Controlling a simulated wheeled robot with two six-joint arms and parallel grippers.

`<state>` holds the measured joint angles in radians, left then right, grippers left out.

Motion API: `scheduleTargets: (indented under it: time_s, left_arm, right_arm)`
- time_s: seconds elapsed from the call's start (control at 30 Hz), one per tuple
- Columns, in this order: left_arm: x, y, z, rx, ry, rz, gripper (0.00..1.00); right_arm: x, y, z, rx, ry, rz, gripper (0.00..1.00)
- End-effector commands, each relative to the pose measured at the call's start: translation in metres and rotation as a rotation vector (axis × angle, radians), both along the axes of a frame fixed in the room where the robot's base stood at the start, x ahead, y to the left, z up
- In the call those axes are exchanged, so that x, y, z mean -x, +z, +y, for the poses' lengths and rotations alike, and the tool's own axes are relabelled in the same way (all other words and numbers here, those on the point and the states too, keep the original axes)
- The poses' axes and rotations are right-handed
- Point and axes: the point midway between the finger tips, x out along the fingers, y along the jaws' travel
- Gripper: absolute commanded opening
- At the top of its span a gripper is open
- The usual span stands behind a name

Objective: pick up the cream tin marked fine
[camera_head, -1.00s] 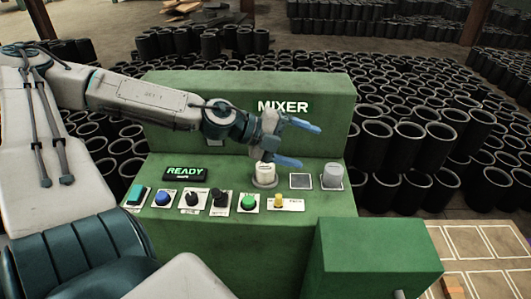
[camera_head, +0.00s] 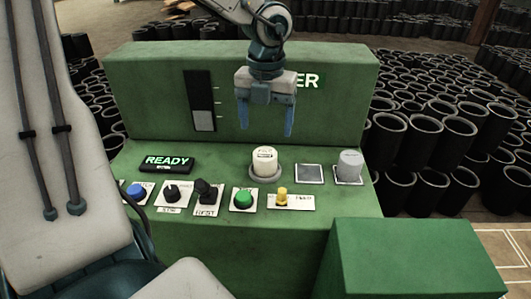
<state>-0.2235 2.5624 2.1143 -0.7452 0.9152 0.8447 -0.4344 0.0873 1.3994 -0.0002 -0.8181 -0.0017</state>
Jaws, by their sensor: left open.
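The cream tin (camera_head: 265,161) stands upright on a round grey base on the green mixer console (camera_head: 225,158). A small dark label shows on its top and front, too small to read for certain. My left gripper (camera_head: 266,128) hangs above the tin with its blue fingers pointing down. It is open and empty, with a finger to each side and a gap between the fingertips and the tin. A grey tin-like cylinder (camera_head: 349,165) stands on a plate at the right of the console. My right gripper is not in view.
A row of controls sits in front of the tin, with a green button (camera_head: 243,200) and a yellow knob (camera_head: 282,196). An empty square plate (camera_head: 309,174) lies right of the tin. A green box (camera_head: 415,255) stands front right. Several black rubber sleeves (camera_head: 432,140) crowd the floor.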

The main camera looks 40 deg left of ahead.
Motion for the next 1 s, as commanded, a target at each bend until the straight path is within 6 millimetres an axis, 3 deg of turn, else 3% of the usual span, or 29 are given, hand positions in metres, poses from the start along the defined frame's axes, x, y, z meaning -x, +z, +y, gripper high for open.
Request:
scheduleTargets:
  time_s: [0.5, 0.77, 1.0]
  left_arm:
    - [0.001, -0.037, 0.0, 0.005, 0.0, 0.003, 0.75]
    - [0.001, -0.055, 0.0, 0.005, 0.0, 0.001, 0.75]
    - [0.002, -0.087, 0.0, 0.005, 0.0, 0.004, 0.75]
  right_arm:
    - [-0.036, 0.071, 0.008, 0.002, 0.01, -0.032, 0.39]
    - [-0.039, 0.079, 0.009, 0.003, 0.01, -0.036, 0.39]
    - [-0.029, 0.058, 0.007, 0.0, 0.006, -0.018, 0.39]
